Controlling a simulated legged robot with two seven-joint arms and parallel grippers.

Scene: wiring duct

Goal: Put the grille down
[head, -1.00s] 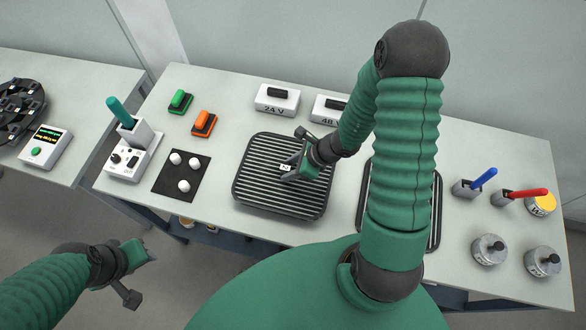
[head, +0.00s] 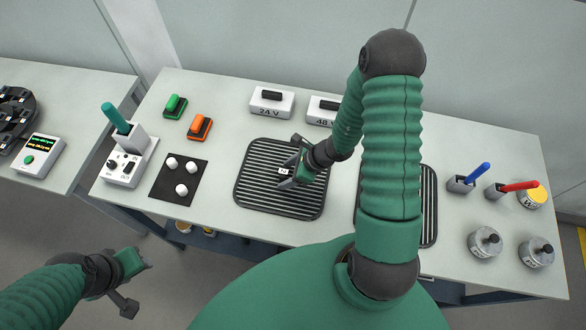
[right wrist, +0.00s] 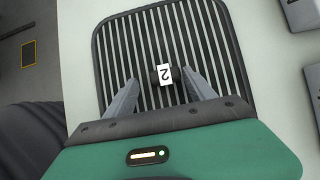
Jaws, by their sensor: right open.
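A black slatted grille (head: 258,198) lies flat on the table, left of centre in the head view. It also fills the middle of the right wrist view (right wrist: 135,48). A dark handle with a white tag marked 2 (right wrist: 165,75) stands at its middle. My right gripper (head: 284,172) is over the grille and open. In the right wrist view its fingers (right wrist: 160,84) stand either side of the handle with gaps. My left gripper (head: 140,257) hangs in front of the table, away from the grille; its jaws are too small to judge.
A second slatted grille (head: 429,205) lies to the right, partly behind my right arm. A dark pad (head: 166,190) with white knobs lies close on the left. Boxes marked 24 V (head: 271,101) and 48 V (head: 322,112) stand behind. Blue and red levers stand at right.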

